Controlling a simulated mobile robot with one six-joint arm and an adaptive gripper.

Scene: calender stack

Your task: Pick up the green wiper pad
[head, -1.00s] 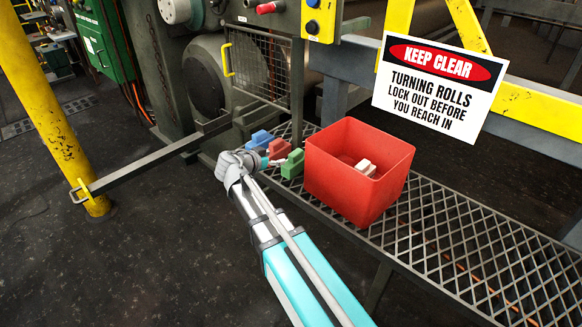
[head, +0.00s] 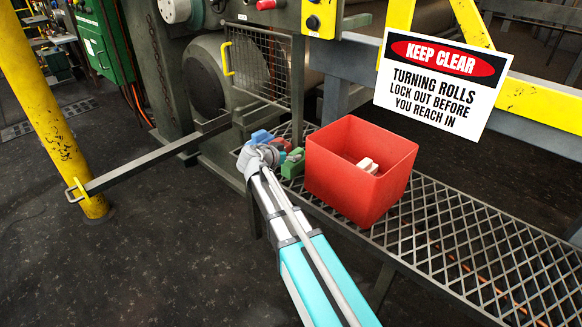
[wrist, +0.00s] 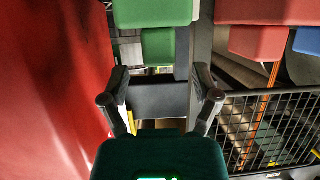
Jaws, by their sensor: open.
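The green wiper pad (head: 293,163) stands on the mesh shelf, just left of the red bin. In the wrist view the green pad (wrist: 152,10) is at the top centre, with a narrower green part below it. My gripper (wrist: 161,97) is open and empty, with its fingers apart below the pad in that view. In the head view my wrist is beside the pads and hides part of them and most of the gripper.
The red bin (head: 340,187) with a whitish block (head: 368,166) in it stands right of the green pad; its wall fills the wrist view's left. A red pad (wrist: 257,40) and a blue pad (wrist: 307,40) are close by. A wire guard (head: 262,66) stands behind.

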